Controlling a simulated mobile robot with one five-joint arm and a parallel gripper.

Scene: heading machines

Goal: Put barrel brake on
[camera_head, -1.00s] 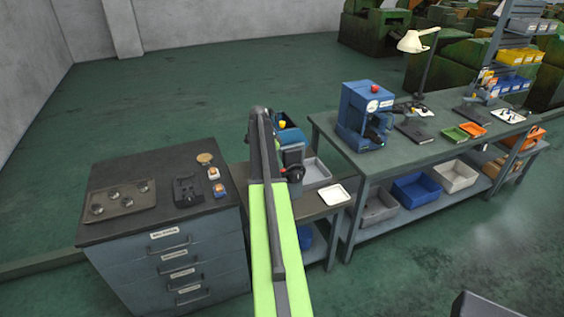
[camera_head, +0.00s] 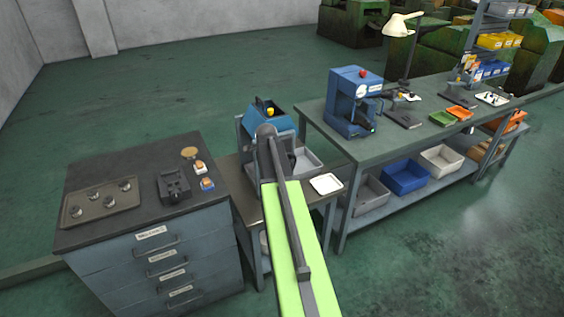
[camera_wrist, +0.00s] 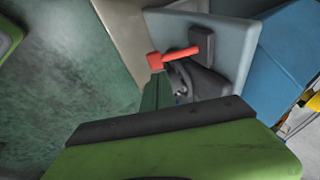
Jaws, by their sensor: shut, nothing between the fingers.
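In the wrist view a red lever (camera_wrist: 185,52) with a block-shaped end is mounted on a dark bracket against a pale grey plate (camera_wrist: 228,30). I take it to be the barrel brake; the lever lies nearly level, tilted slightly up to the right. My gripper (camera_wrist: 157,88) shows as narrow dark green fingers just below the red end. It is shut and empty; I cannot tell whether it touches the lever. In the head view the blue machine (camera_head: 284,122) with a yellow button stands behind my arm, which hides the lever and my gripper.
A drawer cabinet (camera_head: 165,222) with a tray and small parts stands to the left. A white tray (camera_head: 326,183) lies on the low stand right of the arm. A long workbench (camera_head: 400,143) with a blue press (camera_head: 347,103) is further right. Open floor lies behind.

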